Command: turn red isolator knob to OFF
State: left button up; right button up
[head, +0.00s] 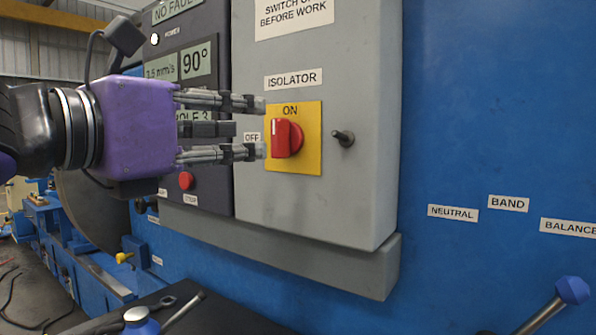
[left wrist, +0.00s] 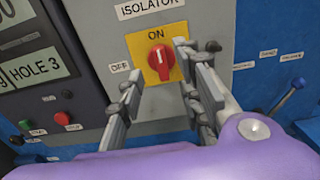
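The red isolator knob (head: 287,138) sits on a yellow plate (head: 311,152) on the grey box. Its white mark points up toward ON; the OFF label (head: 252,137) is at its left. The knob also shows in the left wrist view (left wrist: 161,60). My left gripper (head: 263,128) is open and empty, its fingers spread one above the other in the head view. The fingertips are just left of the knob there, and the knob shows between them in the left wrist view. I cannot tell whether they touch it. My right gripper is not in view.
A small toggle switch (head: 343,138) sticks out right of the yellow plate. A dark panel (head: 214,70) with displays and a red button (head: 186,181) is at the left. A blue-ball lever (head: 572,290) stands at the lower right.

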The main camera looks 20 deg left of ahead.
aim_at(274, 135)
pick_arm(q)
jog(key=shift+f+x, duration=0.25)
jog(key=shift+x, duration=0.85)
jog(key=shift+w+f, duration=0.15)
jog(key=shift+w, duration=0.3)
jog(key=shift+w+d, duration=0.25)
jog(key=shift+w, duration=0.3)
jog(key=shift+w+d+f, duration=0.1)
jog(key=shift+w+d, duration=0.05)
jog(key=shift+w, duration=0.3)
jog(key=shift+w+f+b, duration=0.1)
jog(key=shift+w+b, duration=0.6)
jog(key=shift+b, duration=0.15)
jog(key=shift+w+d, duration=0.35)
jog(key=shift+w+d+b, duration=0.15)
jog(key=shift+d+b, duration=0.05)
jog(key=shift+b, duration=0.1)
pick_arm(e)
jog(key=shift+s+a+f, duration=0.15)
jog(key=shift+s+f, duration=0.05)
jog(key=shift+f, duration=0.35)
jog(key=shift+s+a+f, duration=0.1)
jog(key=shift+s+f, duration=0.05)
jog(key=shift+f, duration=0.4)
